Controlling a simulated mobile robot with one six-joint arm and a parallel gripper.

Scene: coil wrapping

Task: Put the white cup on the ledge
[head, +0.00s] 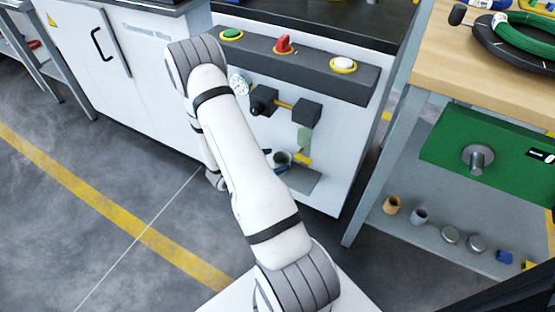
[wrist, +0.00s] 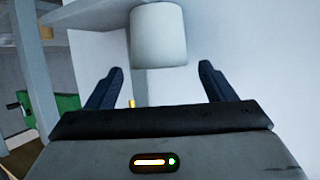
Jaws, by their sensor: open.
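The white cup (wrist: 159,38) shows in the wrist view as a pale cylinder, just past the fingertips and centred between them. My gripper (wrist: 160,72) is open, with a dark finger on each side and a gap to the cup. In the head view a small cup (head: 282,158) with a dark inside stands beside my dark fingers (head: 274,162), partly hidden by my arm. The ledge (head: 302,181) is a grey plate low on the white machine front, under that cup. I cannot tell whether the cup's base touches it.
Above the ledge are a yellow handle (head: 303,158), black blocks (head: 305,112) and a gauge (head: 239,84). A button panel (head: 290,58) runs along the top. At right, a bench shelf (head: 385,232) holds an orange cup (head: 392,205), a grey cup (head: 418,215) and several small parts.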

